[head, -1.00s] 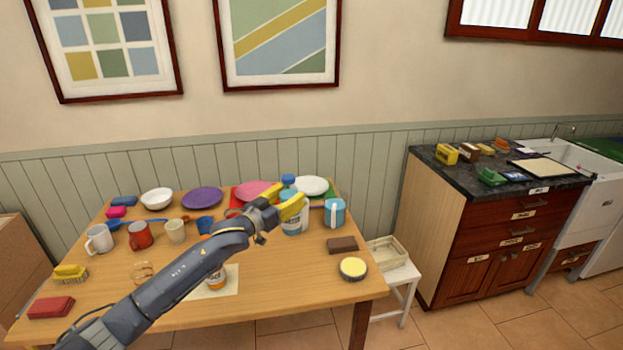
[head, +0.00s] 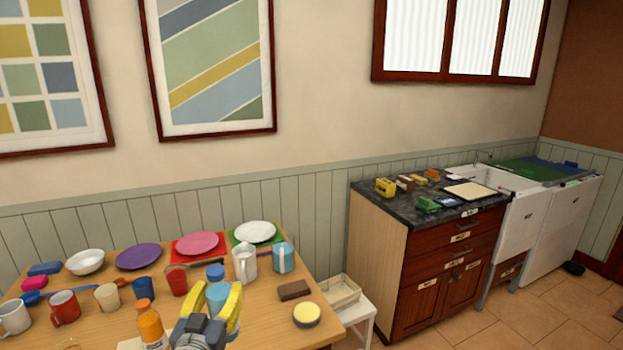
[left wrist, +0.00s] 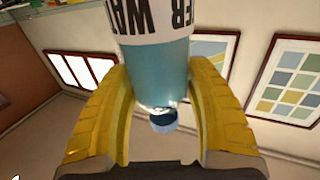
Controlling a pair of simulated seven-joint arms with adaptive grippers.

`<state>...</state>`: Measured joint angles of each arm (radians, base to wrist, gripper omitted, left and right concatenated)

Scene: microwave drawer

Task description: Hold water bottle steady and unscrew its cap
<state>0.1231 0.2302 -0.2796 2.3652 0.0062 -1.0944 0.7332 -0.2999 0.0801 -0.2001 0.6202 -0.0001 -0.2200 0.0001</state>
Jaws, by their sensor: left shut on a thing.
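The water bottle (head: 217,293) has a teal body and a blue cap (head: 215,271), which points up in the head view. My left gripper (head: 226,302) has yellow fingers shut around the bottle near the front of the table. In the left wrist view the bottle (left wrist: 158,70) sits between both fingers (left wrist: 160,92), and its white label with dark letters appears upside down. The cap (left wrist: 164,121) is on the neck end, toward the bottom of that view. The bottle's base is hidden in the head view. My right gripper is in neither view.
Behind the bottle stand a white mug (head: 244,264), a teal mug (head: 283,258) and a red cup (head: 177,281). An orange bottle (head: 151,328) is close on the left.

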